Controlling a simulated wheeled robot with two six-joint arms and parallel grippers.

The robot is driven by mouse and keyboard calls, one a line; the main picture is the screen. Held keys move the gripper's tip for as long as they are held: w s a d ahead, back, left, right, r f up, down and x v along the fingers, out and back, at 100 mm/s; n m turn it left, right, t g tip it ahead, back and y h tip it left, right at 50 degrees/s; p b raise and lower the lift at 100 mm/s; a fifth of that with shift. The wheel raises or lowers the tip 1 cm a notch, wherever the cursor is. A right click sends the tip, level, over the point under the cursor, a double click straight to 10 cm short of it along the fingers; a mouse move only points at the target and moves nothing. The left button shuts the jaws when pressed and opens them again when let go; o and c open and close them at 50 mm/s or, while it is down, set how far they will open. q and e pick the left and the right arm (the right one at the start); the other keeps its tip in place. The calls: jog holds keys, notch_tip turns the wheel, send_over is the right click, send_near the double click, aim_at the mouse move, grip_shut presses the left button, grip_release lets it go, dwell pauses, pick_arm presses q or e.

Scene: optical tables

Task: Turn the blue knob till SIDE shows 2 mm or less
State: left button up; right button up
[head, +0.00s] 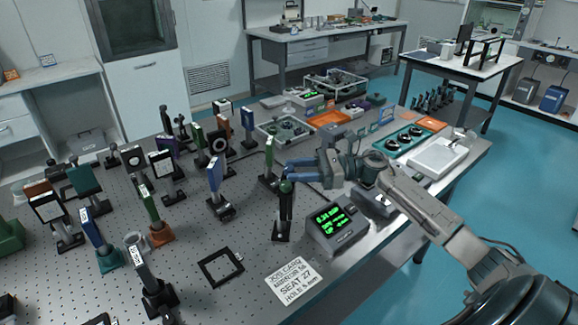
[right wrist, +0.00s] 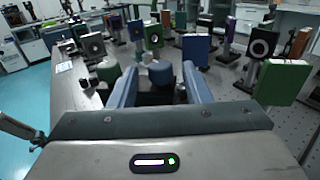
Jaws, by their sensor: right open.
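My right gripper (head: 291,172) comes in from the right above the table, at the top of a dark post-mounted optic holder (head: 284,215). In the right wrist view its two blue fingers are apart, with the blue knob (right wrist: 160,73) between them. Gaps show on both sides of the knob, so the fingers appear not to touch it. A green knob (right wrist: 108,69) is just outside the left finger; it also shows in the head view (head: 286,187). The readout box (head: 335,229) has lit green lines, too small to read surely. My left gripper is not in view.
A printed card (head: 294,281) and a black square frame (head: 220,267) lie near the front.

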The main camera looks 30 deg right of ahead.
jog(key=shift+p+x, duration=0.3)
jog(key=shift+x, duration=0.85)
jog(key=c, duration=0.9)
jog(key=shift+c, duration=0.2)
